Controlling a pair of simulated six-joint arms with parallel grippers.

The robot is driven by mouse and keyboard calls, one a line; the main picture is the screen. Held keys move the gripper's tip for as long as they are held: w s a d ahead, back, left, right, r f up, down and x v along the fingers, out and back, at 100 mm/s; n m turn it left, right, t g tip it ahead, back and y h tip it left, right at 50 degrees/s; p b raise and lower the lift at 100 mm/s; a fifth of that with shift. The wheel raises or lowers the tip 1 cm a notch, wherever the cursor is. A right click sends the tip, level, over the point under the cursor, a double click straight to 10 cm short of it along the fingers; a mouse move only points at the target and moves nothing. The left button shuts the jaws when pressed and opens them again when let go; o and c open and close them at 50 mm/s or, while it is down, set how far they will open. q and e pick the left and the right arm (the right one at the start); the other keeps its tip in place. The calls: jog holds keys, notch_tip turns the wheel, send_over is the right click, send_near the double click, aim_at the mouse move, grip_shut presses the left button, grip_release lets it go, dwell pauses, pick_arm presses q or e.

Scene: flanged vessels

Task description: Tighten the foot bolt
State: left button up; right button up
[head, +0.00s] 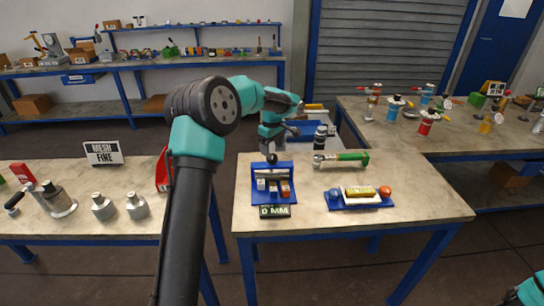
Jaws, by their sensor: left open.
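My left gripper (272,156) points down over the back of the near middle table, just behind a blue holder (254,196). It is open; no held object shows. A tool with a green handle and a metal head (340,158) lies on the table to the right of the gripper. A dark upright cylinder (320,138) stands behind that tool. I cannot make out a foot bolt at this size. My right gripper is out of view; only a teal part of my right arm shows at the bottom right corner.
The blue holder carries small blocks and a "D MM" sign (275,211). A blue tray (375,203) with yellow and orange items lies at right. The left table has metal vessels (103,207) and a "MESH FINE" sign (103,152). The near table's right part is clear.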

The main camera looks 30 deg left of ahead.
aim_at(272, 156)
pick_arm(q)
jog(key=shift+f, duration=2.3)
jog(key=c, duration=0.9)
